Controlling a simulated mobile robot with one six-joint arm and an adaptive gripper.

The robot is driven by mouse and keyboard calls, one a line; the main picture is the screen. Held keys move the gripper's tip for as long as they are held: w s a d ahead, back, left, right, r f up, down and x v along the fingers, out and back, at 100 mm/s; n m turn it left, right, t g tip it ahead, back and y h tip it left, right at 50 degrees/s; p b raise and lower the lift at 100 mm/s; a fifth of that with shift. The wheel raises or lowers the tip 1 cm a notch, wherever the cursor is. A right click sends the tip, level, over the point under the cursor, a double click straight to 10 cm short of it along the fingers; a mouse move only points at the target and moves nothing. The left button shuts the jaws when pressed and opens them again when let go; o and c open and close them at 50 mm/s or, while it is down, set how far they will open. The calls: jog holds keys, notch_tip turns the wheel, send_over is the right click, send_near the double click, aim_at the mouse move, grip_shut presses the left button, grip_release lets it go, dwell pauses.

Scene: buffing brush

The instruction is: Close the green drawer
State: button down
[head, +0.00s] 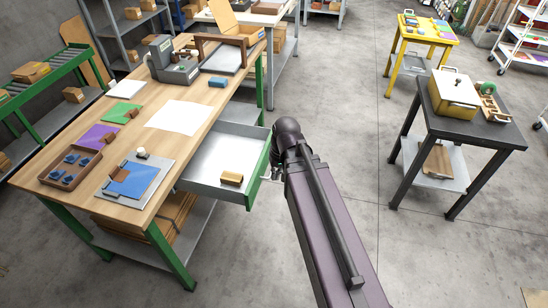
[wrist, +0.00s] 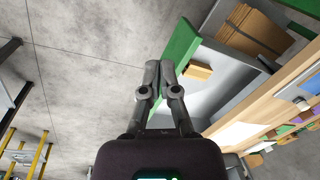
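The green drawer (head: 259,170) is pulled out from the right side of the wooden workbench. Its grey inside is open to view and holds a small brown block (head: 231,179). In the wrist view the drawer's green front (wrist: 181,42) and the block (wrist: 198,71) show just right of my fingers. My gripper (wrist: 159,66) has its two fingers together, with nothing visible between them. Its tips are close to the outer side of the green front; I cannot tell whether they touch it. In the head view my arm largely hides the gripper.
The workbench (head: 167,93) carries a blue mat, a tray of blue parts, papers and a grey machine (head: 173,62). A dark table (head: 490,127) with a yellow box stands at the right. The grey floor between them is clear.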

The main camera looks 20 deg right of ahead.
jog(key=w+d+f+m+t+y+b, duration=0.35)
jog(key=w+f+y+b, duration=0.45)
jog(key=w+f+b, duration=0.85)
jog(key=w+d+f+m+t+y+b, duration=0.1)
jog(key=w+d+f+t+y+b, duration=0.1)
jog(key=d+b, duration=0.6)
jog(key=w+d+f+m+t+y+b, duration=0.1)
jog(key=w+d+f+t+y+b, duration=0.1)
jog(key=d+b, duration=0.6)
jog(key=shift+w+d+t+y+b, duration=0.3)
jog(key=shift+w+t+y+b, duration=0.8)
jog(key=shift+b, duration=1.45)
jog(key=shift+w+a+g, duration=0.1)
jog(key=shift+w+g, duration=0.15)
jog(key=shift+g, duration=0.2)
jog(key=x, duration=1.3)
jog(key=shift+w+a+f, duration=0.2)
jog(key=shift+w+a, duration=0.05)
jog(key=shift+a, duration=0.05)
jog(key=shift+w, duration=0.15)
